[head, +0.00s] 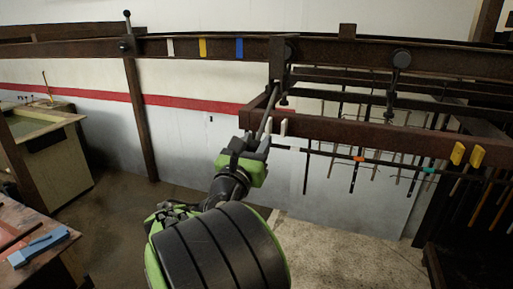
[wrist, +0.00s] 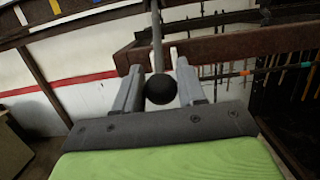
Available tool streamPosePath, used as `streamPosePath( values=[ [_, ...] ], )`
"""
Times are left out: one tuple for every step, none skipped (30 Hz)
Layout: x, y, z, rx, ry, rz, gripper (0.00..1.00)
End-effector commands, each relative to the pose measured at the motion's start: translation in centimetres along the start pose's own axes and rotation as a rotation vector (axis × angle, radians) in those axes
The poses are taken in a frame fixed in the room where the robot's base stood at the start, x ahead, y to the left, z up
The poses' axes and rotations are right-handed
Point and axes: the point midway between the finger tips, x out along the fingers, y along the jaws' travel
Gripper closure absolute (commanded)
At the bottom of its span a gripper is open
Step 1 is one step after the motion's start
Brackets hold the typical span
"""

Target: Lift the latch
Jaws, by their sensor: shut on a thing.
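The latch handle, a thin grey rod (head: 266,113) with a black ball knob (wrist: 160,89), slants down from the dark rail bracket in the head view. The knob sits between my fingers in the wrist view, with the rod rising above it. My gripper (head: 267,136) is shut on this handle below the upper rail, at the left end of the brown beam. The knob is hidden in the head view. A second lever (head: 127,22) with a black knob stands upright on the rail at the left.
The brown beam (head: 350,132) runs right from my gripper, with yellow clips (head: 467,154) at its far end. Thin rods hang behind it. A hanging roller bracket (head: 399,62) is on the upper rail. Open floor (head: 120,205) lies left; a bench (head: 30,235) with a blue object stands lower left.

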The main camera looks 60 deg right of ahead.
Motion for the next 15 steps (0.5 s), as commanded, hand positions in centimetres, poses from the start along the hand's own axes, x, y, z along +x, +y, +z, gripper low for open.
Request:
streamPosePath(
  values=[
    [0.05,0.03,0.51,0.003,-0.014,0.001,0.77],
    [0.05,0.02,0.5,0.003,-0.014,0.001,0.55],
    [0.04,0.02,0.47,0.002,-0.013,0.001,0.49],
    [0.04,0.02,0.44,0.002,-0.012,0.001,0.45],
    [0.04,0.03,0.41,0.002,-0.011,0.001,0.4],
    [0.04,0.03,0.36,0.002,-0.01,0.001,0.34],
    [0.03,0.03,0.34,0.001,-0.009,0.001,0.32],
    [0.03,0.03,0.31,0.001,-0.009,0.001,0.32],
    [0.03,0.03,0.28,0.001,-0.008,0.001,0.32],
    [0.03,0.03,0.26,0.001,-0.007,0.001,0.32],
    [0.03,0.03,0.24,0.001,-0.007,0.001,0.32],
    [0.03,0.03,0.22,0.001,-0.007,0.001,0.32],
    [0.03,0.03,0.21,0.001,-0.006,0.001,0.32],
    [0.0,0.03,0.2,0.001,-0.006,0.001,0.32],
    [-0.18,0.07,0.2,0.0,-0.005,0.002,0.32]
  ],
)
